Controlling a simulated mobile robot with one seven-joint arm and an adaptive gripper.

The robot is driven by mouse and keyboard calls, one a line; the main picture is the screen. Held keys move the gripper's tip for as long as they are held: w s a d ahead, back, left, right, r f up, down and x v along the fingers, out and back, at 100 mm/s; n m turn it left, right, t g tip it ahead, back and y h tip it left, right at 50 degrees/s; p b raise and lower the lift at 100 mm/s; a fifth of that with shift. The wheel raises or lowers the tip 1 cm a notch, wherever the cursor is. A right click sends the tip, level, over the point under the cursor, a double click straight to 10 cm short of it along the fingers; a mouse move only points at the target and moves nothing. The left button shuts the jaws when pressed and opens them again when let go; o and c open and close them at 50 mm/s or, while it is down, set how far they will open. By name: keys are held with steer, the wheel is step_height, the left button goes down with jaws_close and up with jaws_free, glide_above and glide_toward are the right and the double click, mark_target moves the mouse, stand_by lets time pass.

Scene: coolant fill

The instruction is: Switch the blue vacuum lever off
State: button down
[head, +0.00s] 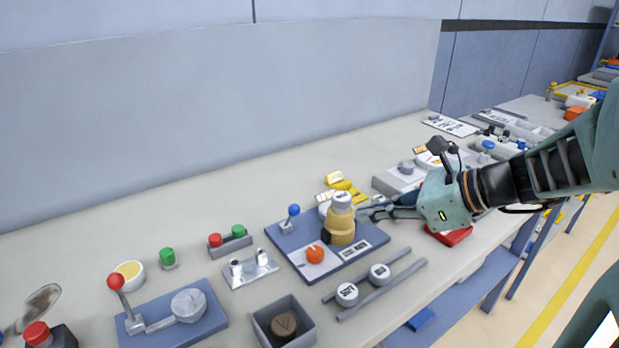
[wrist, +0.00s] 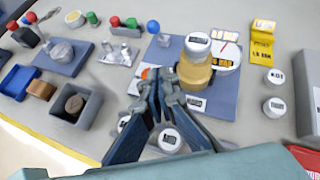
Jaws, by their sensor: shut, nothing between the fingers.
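The blue vacuum lever (head: 293,211) is a short metal stick with a blue ball knob. It stands at the back left of a blue panel (head: 283,246); the knob also shows in the wrist view (wrist: 153,27). On the same panel are a tan and yellow stacked fitting with a white cap (head: 341,220) and an orange knob (head: 314,253). My gripper (head: 366,213) is shut and empty, just right of the tan fitting in the head view. In the wrist view its fingertips (wrist: 160,78) are together, in front of the fitting and apart from the lever.
A red-knobbed lever (head: 116,283) on another blue plate stands at left. Red and green buttons (head: 230,239), a grey bin (head: 284,322) and rails with white-capped pieces (head: 375,282) lie nearby. Yellow blocks (head: 341,184) sit behind the panel. The bench is clear toward the wall.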

steer(key=b, duration=0.2)
glide_toward(290, 216)
steer(key=f, duration=0.1)
steer(key=d+f, duration=0.1)
steer(key=f, duration=0.1)
steer(key=shift+s+d+f, duration=0.2)
steer(key=shift+s+d, duration=0.05)
steer(key=shift+d, duration=0.05)
steer(key=shift+w+a+r, duration=0.1)
steer(key=shift+w+a, duration=0.25)
steer(key=shift+a, duration=0.2)
steer(key=shift+w+a+r, duration=0.15)
steer(key=shift+w+a, duration=0.15)
steer(key=shift+a, duration=0.3)
steer(key=shift+w+a+r, duration=0.15)
steer(key=shift+w+a, duration=0.25)
steer(key=shift+a, duration=0.3)
steer(key=shift+r+p, duration=0.15)
steer(key=shift+p, duration=0.3)
steer(key=shift+w+a+r+p, duration=0.1)
steer(key=shift+w+r+p, duration=0.1)
steer(key=shift+p, duration=0.75)
steer(key=shift+w+a+r+g+h+p, duration=0.3)
steer(key=shift+g+h+p, duration=0.25)
steer(key=shift+p, duration=1.75)
